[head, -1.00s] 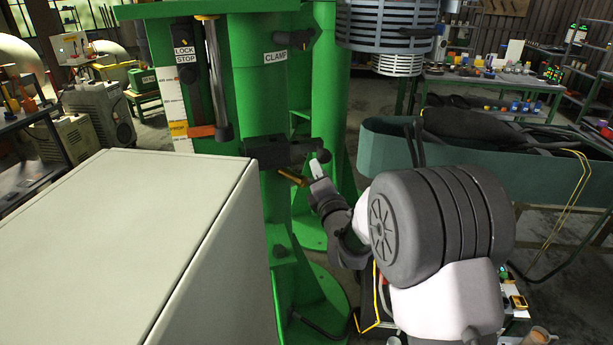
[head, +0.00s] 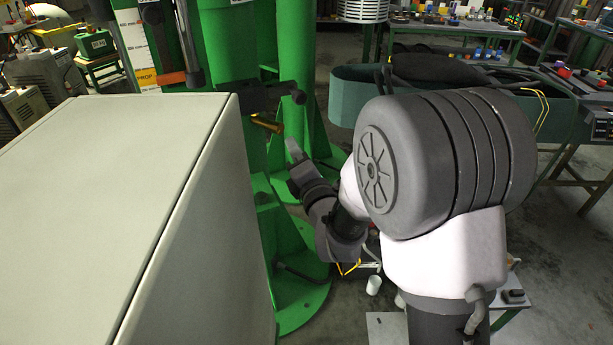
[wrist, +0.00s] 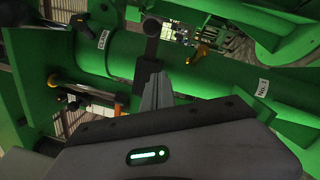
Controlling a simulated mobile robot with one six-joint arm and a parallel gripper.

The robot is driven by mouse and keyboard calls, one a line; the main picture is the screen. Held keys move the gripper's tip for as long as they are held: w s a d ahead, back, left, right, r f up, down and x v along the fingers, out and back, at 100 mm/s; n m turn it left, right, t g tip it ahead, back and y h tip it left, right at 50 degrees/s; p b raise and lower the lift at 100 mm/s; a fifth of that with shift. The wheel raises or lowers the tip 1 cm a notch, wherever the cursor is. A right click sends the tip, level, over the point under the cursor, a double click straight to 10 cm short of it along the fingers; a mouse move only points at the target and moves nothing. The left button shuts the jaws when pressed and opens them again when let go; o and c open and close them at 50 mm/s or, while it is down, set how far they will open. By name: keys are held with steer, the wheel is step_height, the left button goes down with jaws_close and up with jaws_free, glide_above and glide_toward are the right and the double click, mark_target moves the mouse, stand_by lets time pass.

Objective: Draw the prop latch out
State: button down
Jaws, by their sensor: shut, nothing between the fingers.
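A brass-coloured pin (head: 266,123) sticks out of the green column below a dark block (head: 258,97). I take it for the prop latch, but no label on it can be read. It also shows in the wrist view (wrist: 197,53), right of a dark bar with a round knob (wrist: 152,27). The knob also shows in the head view (head: 298,97). My gripper (head: 292,148) is shut and empty, below and right of the pin and apart from it. In the wrist view my closed fingertips (wrist: 156,82) point toward the dark bar; whether they touch it is unclear.
The green column (head: 226,45) carries a scale with a PROP label (head: 145,76) and an orange piece (head: 173,77). A large pale cabinet (head: 110,190) stands close at left. A teal trough (head: 350,98) lies behind my arm.

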steer(key=p+v, duration=0.5)
steer(key=v, duration=0.4)
steer(key=shift+p, duration=0.35)
steer(key=shift+d, duration=0.1)
steer(key=s+d+r+m+g+h, duration=0.1)
steer(key=d+r+m+g+h, duration=0.15)
steer(key=d+m, duration=0.45)
steer(key=s+d+r+m+g+h, duration=0.1)
steer(key=d+r+m+g+h, duration=0.15)
steer(key=m, duration=0.75)
steer(key=s+a+m+g+y+b, duration=0.1)
steer(key=s+m+g, duration=0.6)
steer(key=s+m, duration=0.7)
steer(key=s+a, duration=0.1)
steer(key=s, duration=0.8)
steer(key=shift+s+a+r+g, duration=0.25)
steer(key=shift+a+g, duration=0.05)
steer(key=shift+a, duration=0.1)
